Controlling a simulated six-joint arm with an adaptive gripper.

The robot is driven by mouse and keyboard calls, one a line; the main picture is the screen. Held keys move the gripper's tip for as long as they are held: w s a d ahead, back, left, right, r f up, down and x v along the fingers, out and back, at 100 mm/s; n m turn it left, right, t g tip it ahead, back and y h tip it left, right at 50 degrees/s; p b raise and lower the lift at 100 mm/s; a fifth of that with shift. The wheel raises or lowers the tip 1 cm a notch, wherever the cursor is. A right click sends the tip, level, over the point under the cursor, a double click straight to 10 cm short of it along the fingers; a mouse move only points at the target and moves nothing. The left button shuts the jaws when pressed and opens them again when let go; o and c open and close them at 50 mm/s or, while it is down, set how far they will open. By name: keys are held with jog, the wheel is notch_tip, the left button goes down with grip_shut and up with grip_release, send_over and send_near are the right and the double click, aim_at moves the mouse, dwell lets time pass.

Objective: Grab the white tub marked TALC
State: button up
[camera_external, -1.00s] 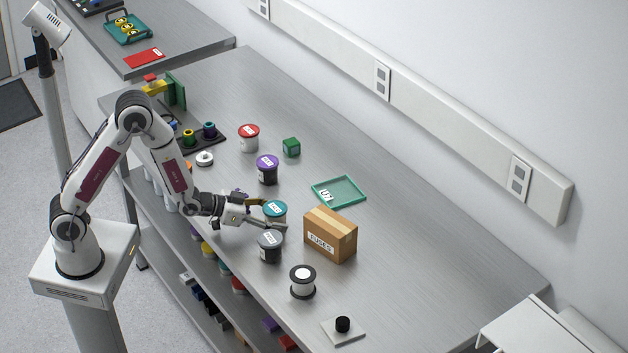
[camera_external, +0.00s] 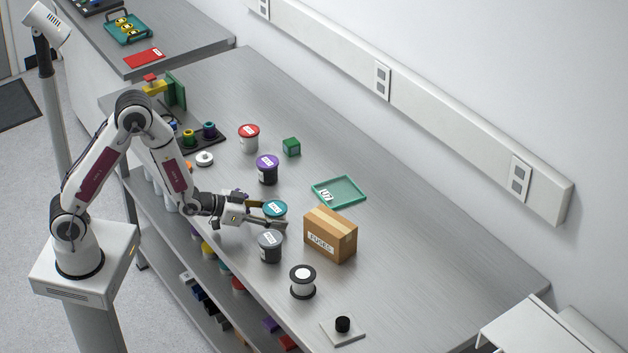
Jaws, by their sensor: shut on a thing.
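A tub with a teal lid and a pale body (camera_external: 275,209) stands upright on the steel bench, with a small label on its lid too small to read for certain. My gripper (camera_external: 274,216) is shut on this tub, one finger on its far side and one across its near side. The fingers hide part of its body. Another pale tub with a red lid (camera_external: 249,138) stands farther back, its label also unreadable here.
A grey-lidded tub (camera_external: 269,246) stands close in front of my gripper. The FUSES carton (camera_external: 330,234) is just to the right. A purple-lidded dark tub (camera_external: 267,169) and a green tray (camera_external: 339,190) stand behind. The bench's right side is mostly clear.

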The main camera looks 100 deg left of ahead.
aim_at(275, 207)
jog(key=shift+r, duration=0.15)
jog(key=shift+r, duration=4.85)
